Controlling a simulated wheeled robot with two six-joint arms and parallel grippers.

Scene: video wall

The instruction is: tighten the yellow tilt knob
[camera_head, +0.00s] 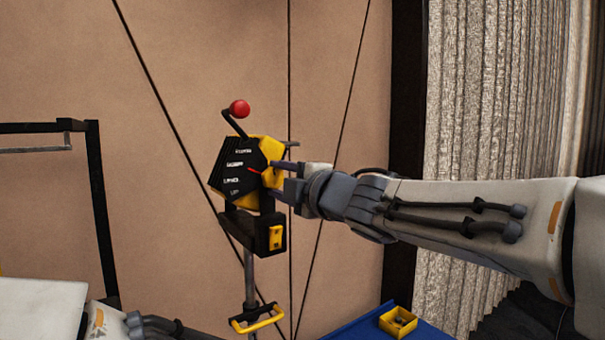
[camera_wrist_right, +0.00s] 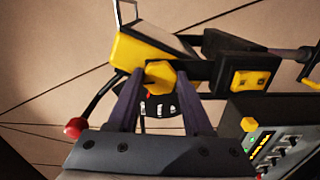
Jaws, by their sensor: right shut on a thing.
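The yellow tilt knob (camera_wrist_right: 159,75) is a faceted knob on the side of a black and yellow unit with white markings and a red pointer on its dark face (camera_head: 236,168). In the head view the knob (camera_head: 270,176) is partly covered by my right gripper (camera_head: 275,178). My right gripper is shut on the knob, with one finger on each side, as the right wrist view (camera_wrist_right: 160,88) also shows.
A crank with a red ball (camera_head: 239,109) stands above the unit. A black block with a yellow plate (camera_head: 276,237) and a yellow handle (camera_head: 257,319) are below it. Thin dark cables cross behind. A blue surface holds a yellow box (camera_head: 398,322). A black frame (camera_head: 103,220) stands left.

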